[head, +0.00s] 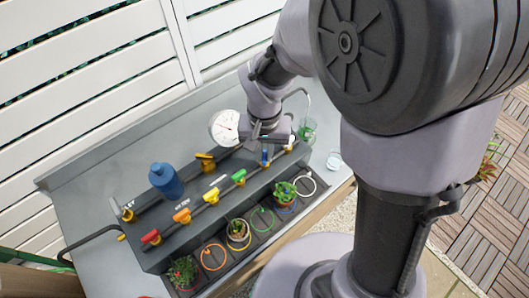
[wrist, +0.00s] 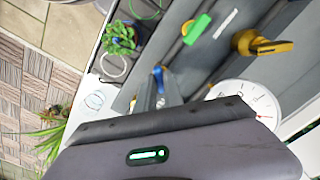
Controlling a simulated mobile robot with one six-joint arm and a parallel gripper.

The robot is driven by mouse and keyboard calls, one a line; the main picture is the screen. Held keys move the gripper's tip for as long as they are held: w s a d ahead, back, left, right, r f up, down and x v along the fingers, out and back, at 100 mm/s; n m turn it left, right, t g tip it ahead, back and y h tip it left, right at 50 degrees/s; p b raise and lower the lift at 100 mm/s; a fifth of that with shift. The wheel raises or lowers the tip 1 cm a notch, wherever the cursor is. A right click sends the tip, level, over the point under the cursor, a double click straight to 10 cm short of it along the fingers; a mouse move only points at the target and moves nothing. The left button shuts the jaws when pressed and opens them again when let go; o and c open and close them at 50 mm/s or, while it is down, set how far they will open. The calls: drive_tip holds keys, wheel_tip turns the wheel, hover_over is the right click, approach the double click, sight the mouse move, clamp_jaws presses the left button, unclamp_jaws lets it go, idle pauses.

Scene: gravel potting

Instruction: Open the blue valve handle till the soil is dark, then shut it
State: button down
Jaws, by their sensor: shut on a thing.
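The blue valve handle (head: 264,158) sits on the front pipe, between the green and white handles. My gripper (head: 266,141) is over it, and in the wrist view its fingers (wrist: 157,92) are shut on the blue handle (wrist: 160,77). Only part of the handle shows; the fingers hide the rest, and its exact angle to the pipe is hard to tell. A leafy plant (head: 285,191) with a blue ring stands in front of this valve. In the wrist view the plant (wrist: 119,37) hides most of its soil, so I cannot tell how dark it is.
Red (head: 151,237), orange (head: 182,215), yellow (head: 210,196) and green (head: 239,176) handles line the same pipe. A brass-yellow valve (head: 205,161), a blue bottle (head: 165,180) and a round gauge (head: 224,127) stand behind.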

sight(264, 155)
drive_tip(key=m+b, duration=0.1)
drive_tip(key=m, duration=0.3)
drive_tip(key=shift+f+m, duration=0.1)
drive_tip(key=shift+m, duration=0.2)
drive_tip(key=m+b, duration=0.2)
drive_tip(key=m, duration=0.2)
drive_tip(key=shift+m, duration=0.3)
drive_tip(key=c, duration=1.5)
unclamp_jaws()
drive_tip(key=shift+o, duration=0.2)
wheel_tip(264, 155, up, 18)
drive_tip(key=p, duration=0.7)
drive_tip(key=shift+f, duration=0.2)
